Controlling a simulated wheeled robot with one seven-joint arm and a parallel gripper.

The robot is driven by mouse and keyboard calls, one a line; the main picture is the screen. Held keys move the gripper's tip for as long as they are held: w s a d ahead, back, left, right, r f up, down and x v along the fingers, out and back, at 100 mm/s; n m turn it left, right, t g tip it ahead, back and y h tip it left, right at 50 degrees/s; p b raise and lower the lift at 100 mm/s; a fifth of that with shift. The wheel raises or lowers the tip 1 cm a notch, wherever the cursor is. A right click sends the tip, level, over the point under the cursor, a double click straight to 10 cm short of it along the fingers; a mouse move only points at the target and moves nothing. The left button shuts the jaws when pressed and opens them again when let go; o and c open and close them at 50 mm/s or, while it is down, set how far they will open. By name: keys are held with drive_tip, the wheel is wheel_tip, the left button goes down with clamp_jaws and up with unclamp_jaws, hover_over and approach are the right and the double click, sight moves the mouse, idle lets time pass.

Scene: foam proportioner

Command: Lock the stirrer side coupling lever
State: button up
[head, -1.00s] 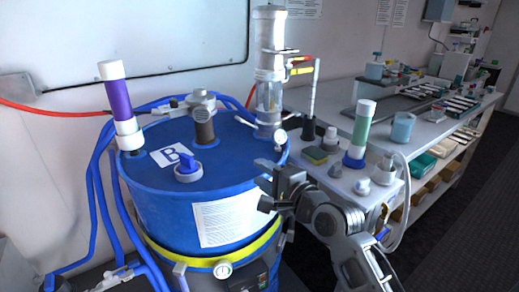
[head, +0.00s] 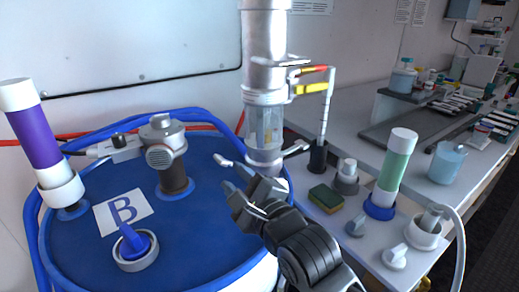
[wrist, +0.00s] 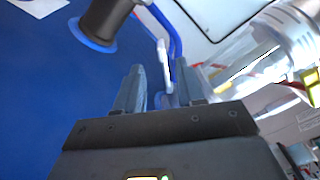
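The coupling (head: 266,160) is at the foot of the clear and metal column (head: 266,75), on the blue drum (head: 205,240). A pale lever (head: 223,160) sticks out from its left side, toward the grey stirrer head with its dark shaft (head: 173,178). A second pale lever (head: 296,147) sticks out on the right. My gripper (head: 247,187) is open just in front of and below the left lever. In the wrist view a pale lever (wrist: 163,66) shows between and beyond the two fingertips (wrist: 160,84); I cannot tell whether either finger touches it.
A purple tube (head: 34,138) and a blue valve handle (head: 132,240) stand on the drum at left. On the bench at right are a sponge (head: 325,198), a green tube (head: 396,165) and small white fittings. The drum top between label and shaft is clear.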

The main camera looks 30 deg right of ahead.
sight(225, 165)
drive_tip(key=shift+w, duration=0.25)
drive_tip(key=w, duration=0.3)
drive_tip(key=w+p, duration=0.1)
drive_tip(key=w, duration=0.3)
drive_tip(key=shift+w+d+p, duration=0.2)
drive_tip(key=shift+w+p, duration=0.05)
drive_tip(key=shift+p, duration=0.05)
clamp_jaws()
